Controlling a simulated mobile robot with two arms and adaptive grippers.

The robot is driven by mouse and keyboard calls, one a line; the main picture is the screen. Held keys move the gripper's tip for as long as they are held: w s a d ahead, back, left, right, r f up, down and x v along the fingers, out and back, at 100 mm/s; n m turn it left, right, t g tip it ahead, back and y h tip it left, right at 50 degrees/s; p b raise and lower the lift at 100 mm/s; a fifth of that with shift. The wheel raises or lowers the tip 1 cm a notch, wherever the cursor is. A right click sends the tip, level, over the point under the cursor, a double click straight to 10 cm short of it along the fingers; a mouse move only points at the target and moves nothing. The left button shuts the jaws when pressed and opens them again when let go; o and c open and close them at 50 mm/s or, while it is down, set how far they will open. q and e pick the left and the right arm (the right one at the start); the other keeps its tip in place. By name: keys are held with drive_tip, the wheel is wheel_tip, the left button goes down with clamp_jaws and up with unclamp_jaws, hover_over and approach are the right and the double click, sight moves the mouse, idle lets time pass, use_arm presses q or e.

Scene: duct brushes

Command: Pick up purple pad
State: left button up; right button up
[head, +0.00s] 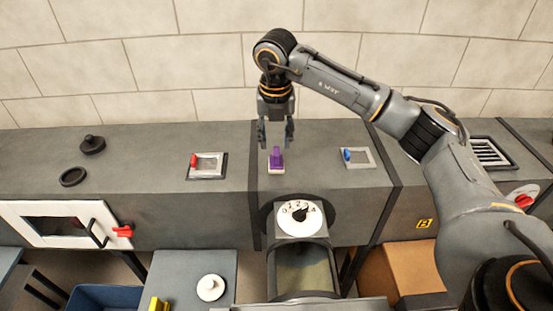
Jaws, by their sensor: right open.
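The purple pad (276,158) stands on the grey counter near the middle of the head view. It has an upright purple grip and a pale base. My right gripper (275,142) points down from above and just behind the pad, with its fingers spread. I cannot tell from this view how much height lies between the fingertips and the pad. No object shows between the fingers. My left gripper is not in view.
Switch frames with a red lever (195,160) and a blue lever (348,154) flank the pad. A numbered dial (301,219) sits on the front below. A black knob (92,145) and black ring (73,177) lie left. Counter around the pad is clear.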

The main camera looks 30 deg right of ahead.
sight(276, 151)
wheel_tip(276, 151, down, 4)
drive_tip(key=shift+d+r+p, duration=0.15)
drive_tip(key=shift+p, duration=0.6)
drive_tip(key=shift+w+f, duration=0.1)
drive_tip(key=shift+f, duration=0.35)
clamp_jaws()
